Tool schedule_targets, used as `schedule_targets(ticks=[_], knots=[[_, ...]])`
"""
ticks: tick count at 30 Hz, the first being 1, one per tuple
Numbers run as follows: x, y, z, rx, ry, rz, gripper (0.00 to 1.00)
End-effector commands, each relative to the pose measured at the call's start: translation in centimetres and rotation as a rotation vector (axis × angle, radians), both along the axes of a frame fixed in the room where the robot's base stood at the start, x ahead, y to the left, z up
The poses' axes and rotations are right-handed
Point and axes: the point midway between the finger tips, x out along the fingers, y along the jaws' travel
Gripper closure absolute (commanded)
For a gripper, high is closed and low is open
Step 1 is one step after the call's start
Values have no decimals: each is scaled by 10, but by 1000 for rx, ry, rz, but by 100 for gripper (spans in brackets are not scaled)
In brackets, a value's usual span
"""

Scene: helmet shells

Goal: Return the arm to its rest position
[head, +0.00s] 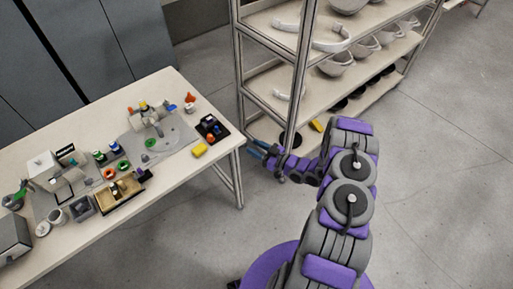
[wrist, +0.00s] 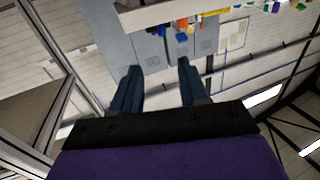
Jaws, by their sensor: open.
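My purple and grey arm reaches out from the bottom of the head view, bent toward the left. My gripper (head: 258,149) is at its end, in the gap between the table and the shelf rack. In the wrist view my gripper (wrist: 160,80) shows two dark blue fingers spread apart with nothing between them. The gripper is open and empty, beyond the table's right end and in front of the rack's near post.
A table (head: 205,180) at left holds a sink, bins and several small items. A metal shelf rack (head: 270,80) with helmet shells (head: 337,64) stands close to my gripper. Grey cabinets (head: 75,40) are at the back left. The floor (head: 440,190) at right is clear.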

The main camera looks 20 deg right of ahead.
Motion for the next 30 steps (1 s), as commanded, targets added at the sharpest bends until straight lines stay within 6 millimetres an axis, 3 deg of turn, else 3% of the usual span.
schedule_targets(ticks=[12,17,25,30], knots=[[1,0,0,-2,1,-1,56],[11,-6,3,-65,35,-12,56],[47,-38,24,-341,216,-101,56],[59,-61,52,-494,337,-190,56]])
